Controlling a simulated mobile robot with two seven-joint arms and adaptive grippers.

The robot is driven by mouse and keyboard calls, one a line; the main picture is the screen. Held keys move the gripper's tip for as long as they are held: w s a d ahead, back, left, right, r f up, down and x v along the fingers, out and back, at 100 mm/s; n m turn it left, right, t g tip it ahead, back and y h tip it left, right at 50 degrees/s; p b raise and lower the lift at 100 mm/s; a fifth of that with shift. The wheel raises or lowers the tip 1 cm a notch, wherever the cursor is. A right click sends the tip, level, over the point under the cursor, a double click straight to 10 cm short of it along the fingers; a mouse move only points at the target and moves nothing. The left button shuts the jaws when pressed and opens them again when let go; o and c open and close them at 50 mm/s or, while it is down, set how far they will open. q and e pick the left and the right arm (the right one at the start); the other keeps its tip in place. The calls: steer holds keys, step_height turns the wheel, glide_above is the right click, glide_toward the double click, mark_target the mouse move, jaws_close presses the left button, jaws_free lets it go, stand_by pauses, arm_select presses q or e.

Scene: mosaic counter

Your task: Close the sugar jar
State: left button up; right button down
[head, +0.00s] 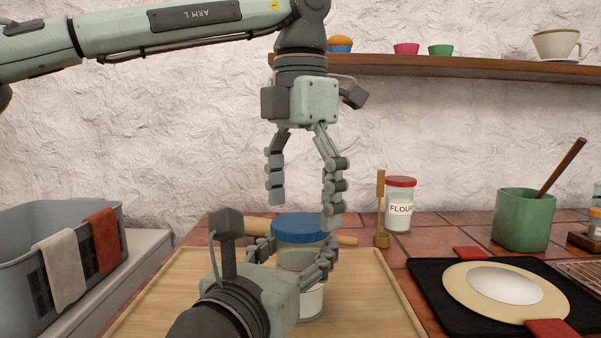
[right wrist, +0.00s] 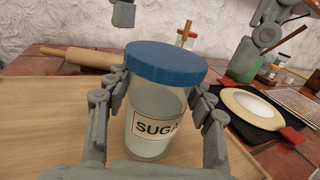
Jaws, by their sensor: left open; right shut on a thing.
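The sugar jar (right wrist: 150,128) is a clear jar with a "SUGAR" label, standing upright on a wooden tray (head: 385,315). A blue lid (head: 300,228) sits on top of its mouth; it also shows in the right wrist view (right wrist: 165,60). I cannot tell whether the lid is screwed tight. My right gripper (head: 295,262) is shut on the jar's body, one finger on each side, below the lid. My left gripper (head: 304,212) points down from above, open and empty, its fingertips just above the lid and apart from it. In the head view my right gripper hides part of the jar.
A rolling pin (head: 345,240) lies behind the jar. A flour jar (head: 399,205), a wooden utensil (head: 381,212) and a green pot (head: 522,220) stand further back. A black mat (head: 440,300) with a plate lies at right, a grey bin (head: 30,235) at left. A shelf (head: 450,68) runs above.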

arm_select(q)
step_height(320, 180, up, 11)
steer(key=shift+r, duration=0.2)
arm_select(e)
steer(key=c, duration=0.5)
jaws_free()
steer(key=v, duration=1.2)
